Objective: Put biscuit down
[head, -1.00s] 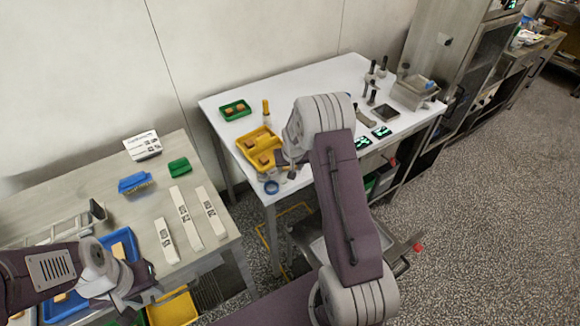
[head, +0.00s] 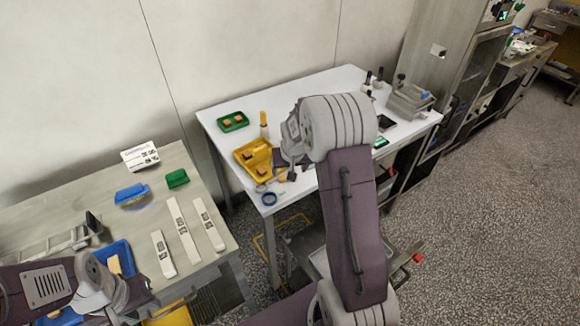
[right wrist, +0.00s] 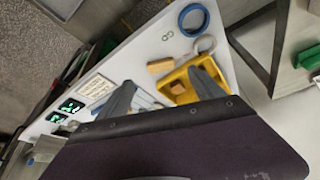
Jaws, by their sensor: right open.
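A tan biscuit (right wrist: 160,66) shows in the right wrist view, between the spread fingertips of my right gripper (right wrist: 160,78) and beside the yellow tray (right wrist: 222,60). The gripper is open and not closed on it. Whether the biscuit rests on the white table is hard to tell. In the head view my right gripper (head: 283,168) is partly hidden behind my forearm, at the front right of the yellow tray (head: 241,154). Another biscuit (right wrist: 178,88) lies in that tray. My left gripper (head: 130,298) is at the lower left by the blue tray (head: 126,255); its jaw opening is unclear.
A green tray (head: 220,124) with biscuits stands at the back of the white table (head: 310,92). A blue tape ring (head: 269,199) and grey ring (head: 261,187) lie near its front corner.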

